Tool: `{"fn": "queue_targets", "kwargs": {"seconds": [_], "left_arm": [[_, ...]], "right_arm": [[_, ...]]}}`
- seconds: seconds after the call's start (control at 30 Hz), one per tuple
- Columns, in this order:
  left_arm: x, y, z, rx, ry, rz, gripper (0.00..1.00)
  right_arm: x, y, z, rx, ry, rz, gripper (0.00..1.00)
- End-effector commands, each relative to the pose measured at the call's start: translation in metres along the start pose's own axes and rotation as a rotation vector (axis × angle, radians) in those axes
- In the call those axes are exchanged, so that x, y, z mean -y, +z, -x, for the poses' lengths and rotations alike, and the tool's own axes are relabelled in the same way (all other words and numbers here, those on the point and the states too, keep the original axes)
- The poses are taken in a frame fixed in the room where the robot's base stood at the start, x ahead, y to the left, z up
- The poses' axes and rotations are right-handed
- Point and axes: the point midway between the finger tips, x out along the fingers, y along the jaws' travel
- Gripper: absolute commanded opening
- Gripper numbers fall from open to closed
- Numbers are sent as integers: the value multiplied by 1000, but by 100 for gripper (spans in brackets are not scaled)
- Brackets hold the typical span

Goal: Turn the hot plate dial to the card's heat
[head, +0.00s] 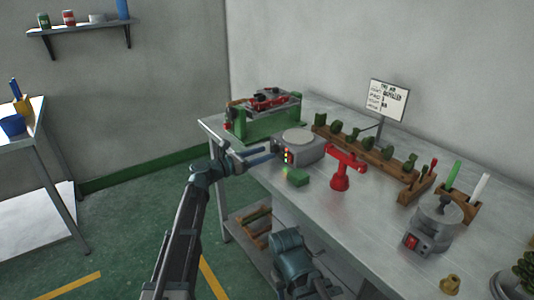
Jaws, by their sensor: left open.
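The grey hot plate (312,151) with a pale round top stands on the metal table, left of the middle. Red and green marks show on its front; I cannot make out the dial or its setting. The white card (389,99) stands on a thin post at the back; its writing is too small to read. My left gripper (270,154) is open, its fingers reaching from the left to the hot plate's front left side. I cannot tell whether they touch it. Part of my right arm shows at the bottom; its gripper does not.
A green machine (270,117) stands behind the hot plate. A wooden rack (365,150) and a grey pot unit (433,225) with a red switch are further right.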

Motion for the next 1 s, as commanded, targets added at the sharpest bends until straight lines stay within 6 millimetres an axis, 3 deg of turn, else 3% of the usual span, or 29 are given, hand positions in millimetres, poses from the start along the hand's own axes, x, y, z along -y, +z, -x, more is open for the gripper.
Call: {"fn": "queue_targets", "kwargs": {"seconds": [0.2, 0.53, 0.9, 1.0], "left_arm": [[0, 0, -16, 0, 0, 0, 68], [0, 0, -18, 0, 0, 0, 68], [0, 0, -18, 0, 0, 0, 1], [0, 0, -18, 0, 0, 0, 0]], "right_arm": [[0, 0, 0, 0, 0, 0, 50], [0, 0, 0, 0, 0, 0, 50], [0, 0, 0, 0, 0, 0, 50], [0, 0, 0, 0, 0, 0, 50]]}}
